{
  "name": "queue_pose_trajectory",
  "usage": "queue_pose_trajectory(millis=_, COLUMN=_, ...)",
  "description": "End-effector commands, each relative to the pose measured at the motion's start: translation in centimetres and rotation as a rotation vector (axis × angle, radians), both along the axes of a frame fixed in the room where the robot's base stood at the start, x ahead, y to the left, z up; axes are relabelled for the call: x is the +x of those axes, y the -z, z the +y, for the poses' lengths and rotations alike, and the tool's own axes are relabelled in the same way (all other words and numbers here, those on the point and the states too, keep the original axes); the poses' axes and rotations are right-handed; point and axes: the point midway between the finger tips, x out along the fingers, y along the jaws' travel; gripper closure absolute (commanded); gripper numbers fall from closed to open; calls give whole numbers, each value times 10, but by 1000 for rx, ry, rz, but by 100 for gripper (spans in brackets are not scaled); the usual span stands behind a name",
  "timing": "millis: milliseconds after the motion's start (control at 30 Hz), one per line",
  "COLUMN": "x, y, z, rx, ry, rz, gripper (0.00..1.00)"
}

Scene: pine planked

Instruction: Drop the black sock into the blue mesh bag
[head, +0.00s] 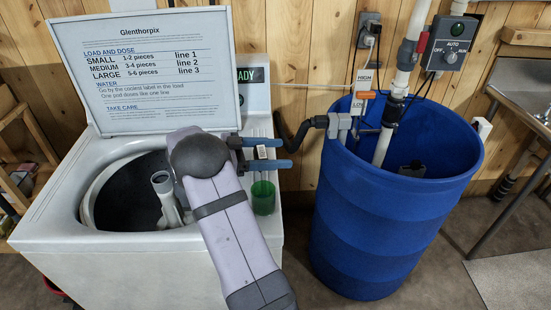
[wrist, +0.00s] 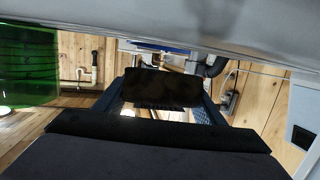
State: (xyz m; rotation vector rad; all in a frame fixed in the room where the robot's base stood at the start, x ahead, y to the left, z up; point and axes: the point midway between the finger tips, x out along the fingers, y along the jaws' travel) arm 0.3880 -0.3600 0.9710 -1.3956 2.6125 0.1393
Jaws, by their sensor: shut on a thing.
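My gripper (head: 265,153) is at the right side of the washer's top, above and beside the green cup. Its two blue fingers point right. In the wrist view my gripper (wrist: 163,92) is shut on a dark, soft-looking thing, which I take to be the black sock (wrist: 162,86). The sock sits between the blue fingers. I cannot make out a blue mesh bag in either view.
The white washer (head: 130,262) has its lid (head: 150,110) raised and its drum (head: 125,200) open, left of my gripper. A green cup (head: 263,198) stands at its right edge. A large blue barrel (head: 365,235) with pipes stands right. A control box (head: 452,42) hangs behind.

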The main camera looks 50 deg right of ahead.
Motion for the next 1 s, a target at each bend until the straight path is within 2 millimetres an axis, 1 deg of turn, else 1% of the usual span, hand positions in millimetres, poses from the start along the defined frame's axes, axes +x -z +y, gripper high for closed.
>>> queue_pose_trajectory(millis=100, x=0, y=18, z=0, rx=2, ry=-1, rz=2, gripper=58)
queue_pose_trajectory(millis=200, x=0, y=24, z=0, rx=1, ry=0, rz=1, gripper=58)
queue_pose_trajectory(millis=467, x=0, y=25, z=0, rx=0, ry=0, rz=0, gripper=58)
queue_pose_trajectory(millis=733, x=0, y=29, z=0, rx=0, ry=-1, rz=0, gripper=58)
queue_pose_trajectory(millis=767, x=0, y=29, z=0, rx=0, ry=0, rz=0, gripper=34)
queue_pose_trajectory(millis=800, x=0, y=28, z=0, rx=1, ry=0, rz=1, gripper=24)
queue_pose_trajectory(millis=833, x=0, y=28, z=0, rx=1, ry=0, rz=1, gripper=17)
queue_pose_trajectory(millis=1000, x=0, y=28, z=0, rx=1, ry=0, rz=1, gripper=17)
